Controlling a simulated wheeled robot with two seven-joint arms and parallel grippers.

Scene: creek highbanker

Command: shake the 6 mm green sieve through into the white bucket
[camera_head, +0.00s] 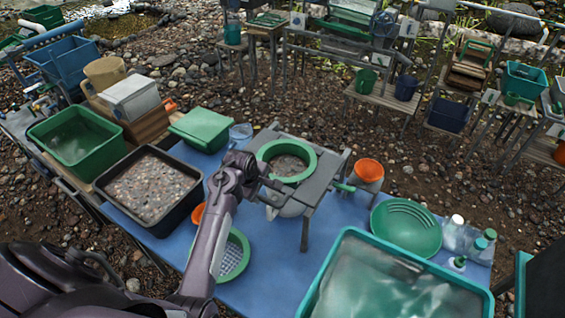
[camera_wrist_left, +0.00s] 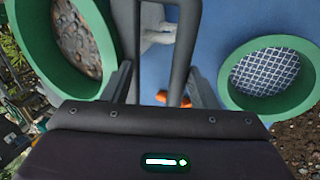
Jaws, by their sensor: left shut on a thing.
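A green sieve (camera_head: 311,158) with gravel inside sits on a grey stand (camera_head: 325,185) on the blue table. Its rim also shows at the left of the left wrist view (camera_wrist_left: 103,30). A pale, whitish bucket (camera_head: 291,208) is partly hidden under the stand. My left gripper (camera_head: 268,186) is at the stand's near left side, beside the sieve. In the left wrist view its fingers (camera_wrist_left: 161,88) are shut on a dark grey loop handle (camera_wrist_left: 187,35). A second green sieve (camera_head: 245,250), empty with visible mesh, lies on the table. I cannot read any sieve size. My right gripper is out of view.
A black tray of gravel (camera_head: 112,181) and a green tub (camera_head: 35,135) stand at the left. An orange-topped container (camera_head: 368,172), a green pan (camera_head: 437,228) and several bottles (camera_head: 452,228) are at the right. A large teal tub (camera_head: 340,250) fills the near right.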

